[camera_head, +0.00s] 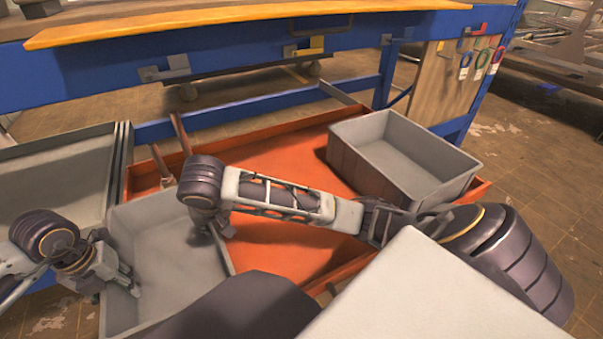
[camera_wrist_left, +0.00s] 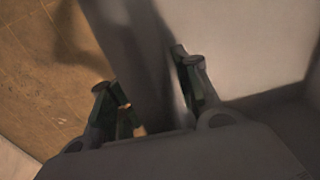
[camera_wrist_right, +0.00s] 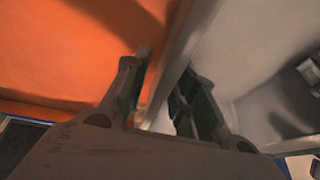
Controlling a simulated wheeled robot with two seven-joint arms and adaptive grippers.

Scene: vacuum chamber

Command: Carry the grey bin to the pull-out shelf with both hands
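The grey bin (camera_head: 165,255) is an open box at the lower left of the head view, between my two grippers. My left gripper (camera_head: 128,280) is at its left wall, which also shows between the fingers in the left wrist view (camera_wrist_left: 150,85). My right gripper (camera_head: 212,228) is at the opposite wall, which also runs between the fingers in the right wrist view (camera_wrist_right: 170,75). Both grippers look shut on these walls. The orange pull-out shelf (camera_head: 265,245) lies beyond and to the right. My arm and body hide part of the bin and its underside.
A second grey bin (camera_head: 360,170) stands on the shelf's right part. A grey tray (camera_head: 50,180) is at the left. The blue-framed workbench (camera_head: 230,85) rises behind, with a yellow edge. Bare orange surface shows left of the second bin.

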